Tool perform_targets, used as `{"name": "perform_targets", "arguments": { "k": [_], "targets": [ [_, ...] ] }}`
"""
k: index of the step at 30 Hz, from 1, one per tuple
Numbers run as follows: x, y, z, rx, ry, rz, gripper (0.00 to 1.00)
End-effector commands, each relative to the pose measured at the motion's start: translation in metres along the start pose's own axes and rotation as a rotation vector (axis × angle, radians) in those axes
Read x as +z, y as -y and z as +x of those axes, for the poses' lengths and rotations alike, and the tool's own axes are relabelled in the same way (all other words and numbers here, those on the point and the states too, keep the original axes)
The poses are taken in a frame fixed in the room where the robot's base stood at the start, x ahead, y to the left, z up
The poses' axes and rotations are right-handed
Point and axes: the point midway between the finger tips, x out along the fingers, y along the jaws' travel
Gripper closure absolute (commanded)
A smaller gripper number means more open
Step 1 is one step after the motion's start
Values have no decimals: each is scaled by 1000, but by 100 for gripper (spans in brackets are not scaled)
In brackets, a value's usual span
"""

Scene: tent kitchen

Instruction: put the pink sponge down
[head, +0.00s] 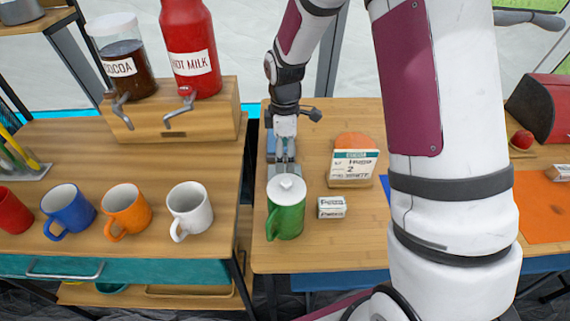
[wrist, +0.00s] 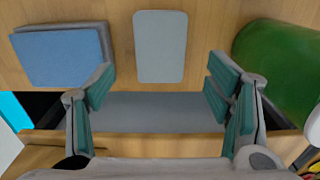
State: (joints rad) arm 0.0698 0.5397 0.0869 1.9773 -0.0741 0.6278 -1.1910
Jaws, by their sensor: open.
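I see no pink sponge in either view. My gripper (head: 284,166) is low over the middle table, behind the green lidded pitcher (head: 286,212). In the wrist view, my gripper (wrist: 160,88) has its teal-padded fingers wide apart with nothing held between them. A flat pale grey rounded rectangle (wrist: 160,46) lies on the wood just beyond the fingertips, touching neither. A blue block with a grey layer (wrist: 62,55) lies to its left. The green pitcher's side (wrist: 278,62) is close to the right finger.
A small labelled box (head: 332,207) and a lettered card on a wooden stand (head: 352,168) are right of the pitcher. Several mugs, including a white one (head: 190,211), stand on the left counter (head: 60,150). An orange mat (head: 546,214) lies at the right.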

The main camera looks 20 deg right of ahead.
Motion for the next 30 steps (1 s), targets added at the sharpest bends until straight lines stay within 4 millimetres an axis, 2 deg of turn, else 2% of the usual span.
{"name": "perform_targets", "arguments": {
  "k": [1,6,16,19,23,27,30],
  "targets": [
    [0,0,-12,2,-1,0,27],
    [0,0,-37,2,0,0,27],
    [0,1,-53,1,1,4,27],
    [3,8,-66,11,2,40,27],
    [12,30,-105,38,5,156,27],
    [27,70,-150,69,0,334,27],
    [38,102,-177,88,-11,466,27]
  ]
}}
